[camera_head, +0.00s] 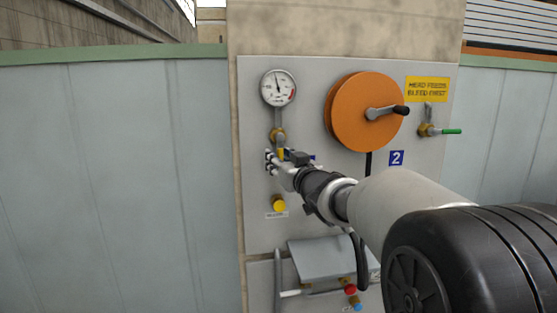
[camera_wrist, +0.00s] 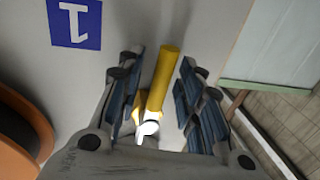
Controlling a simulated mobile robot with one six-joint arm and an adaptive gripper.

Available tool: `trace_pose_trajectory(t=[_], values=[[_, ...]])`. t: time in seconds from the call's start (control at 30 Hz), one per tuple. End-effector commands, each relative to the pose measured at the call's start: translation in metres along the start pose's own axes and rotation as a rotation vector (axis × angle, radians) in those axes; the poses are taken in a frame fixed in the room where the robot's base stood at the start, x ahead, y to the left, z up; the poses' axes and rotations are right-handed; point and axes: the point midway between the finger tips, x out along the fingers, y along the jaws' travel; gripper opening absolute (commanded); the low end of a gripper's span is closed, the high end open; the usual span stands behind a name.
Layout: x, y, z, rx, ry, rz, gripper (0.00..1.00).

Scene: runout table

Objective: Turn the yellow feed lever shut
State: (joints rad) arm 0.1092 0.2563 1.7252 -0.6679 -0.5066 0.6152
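The yellow feed lever (camera_wrist: 163,80) stands between the two blue-padded fingers of my gripper (camera_wrist: 160,92) in the wrist view. The fingers are apart, one on each side of the lever. The lever is nearer the right finger; I cannot tell whether they touch. In the head view my gripper (camera_head: 271,161) is at the panel below the brass fitting (camera_head: 278,136) under the gauge. Only a small yellow bit of the lever (camera_head: 281,154) shows there; the rest is hidden behind the gripper.
A pressure gauge (camera_head: 278,88) is above the gripper. An orange reel (camera_head: 345,112) with a crank and a green-handled valve (camera_head: 450,131) are to the right. A yellow button (camera_head: 279,204) is just below the gripper. A grey hooded box (camera_head: 318,258) juts out lower down.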

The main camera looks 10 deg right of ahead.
Motion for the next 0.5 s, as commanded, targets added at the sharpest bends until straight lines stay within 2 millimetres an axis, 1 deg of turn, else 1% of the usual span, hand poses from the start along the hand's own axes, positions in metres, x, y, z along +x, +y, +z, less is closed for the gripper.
trace_pose_trajectory(t=[0.07,0.5], values=[[-0.0002,0.0000,0.0001,0.000,0.000,0.000,0.34],[-0.0005,0.0001,0.0000,0.000,0.000,0.000,0.04]])
